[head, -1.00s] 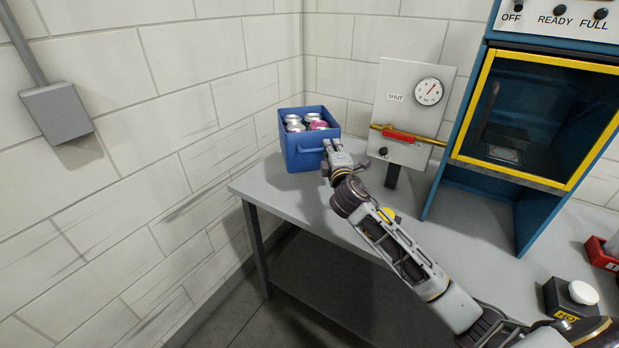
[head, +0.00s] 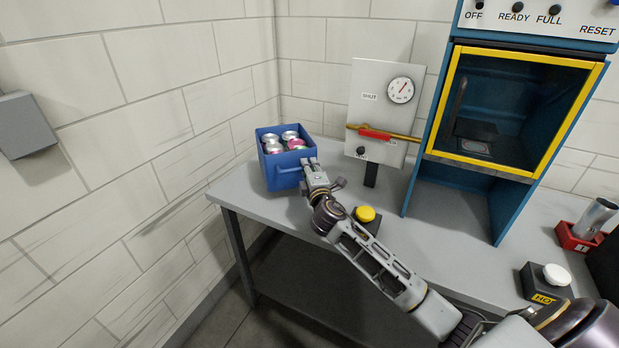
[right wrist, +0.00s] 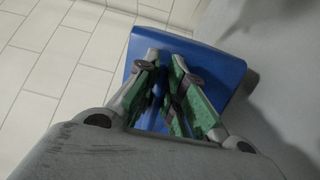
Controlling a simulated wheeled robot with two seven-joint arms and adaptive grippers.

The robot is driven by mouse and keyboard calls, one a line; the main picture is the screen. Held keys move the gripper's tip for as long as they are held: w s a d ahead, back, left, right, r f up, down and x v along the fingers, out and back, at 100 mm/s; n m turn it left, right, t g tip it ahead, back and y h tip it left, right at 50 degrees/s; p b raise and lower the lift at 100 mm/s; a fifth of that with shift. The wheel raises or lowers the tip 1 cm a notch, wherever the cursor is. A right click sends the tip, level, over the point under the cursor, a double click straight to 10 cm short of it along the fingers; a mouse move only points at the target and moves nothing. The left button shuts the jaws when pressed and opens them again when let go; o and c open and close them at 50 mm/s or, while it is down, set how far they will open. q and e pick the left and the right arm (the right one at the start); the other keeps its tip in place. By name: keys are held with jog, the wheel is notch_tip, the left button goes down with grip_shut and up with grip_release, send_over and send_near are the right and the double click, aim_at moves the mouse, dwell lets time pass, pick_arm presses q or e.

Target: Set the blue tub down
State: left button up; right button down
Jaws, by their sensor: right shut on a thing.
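The blue tub (head: 270,178) is at the left end of the grey table, by the tiled wall, with its open top up. Several silver-topped cans (head: 290,136) are inside it, some with pink showing. My right gripper (head: 309,166) is shut on the tub at its near side, where the handle is. In the right wrist view the green-padded fingers (right wrist: 168,88) reach down against the tub (right wrist: 208,62). The tub's underside is hidden, so I cannot tell whether it touches the table. My left gripper is not in view.
The grey table (head: 450,230) is largely clear in front of the tub. A gauge panel (head: 360,95) with a red-handled lever stands to its right, then a blue machine (head: 425,140). A yellow button (head: 365,213) is beside my right arm. A red holder (head: 575,241) is further right.

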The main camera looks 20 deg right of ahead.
jog(key=shift+f, duration=0.15)
notch_tip(320, 180, down, 3)
jog(key=shift+f+b, duration=0.1)
jog(key=shift+b, duration=0.25)
jog(key=c, duration=1.9)
grip_release()
jog(key=shift+f, duration=0.15)
jog(key=o, duration=0.4)
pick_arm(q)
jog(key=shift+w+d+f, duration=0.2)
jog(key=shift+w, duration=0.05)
pick_arm(e)
jog(key=shift+s, duration=0.15)
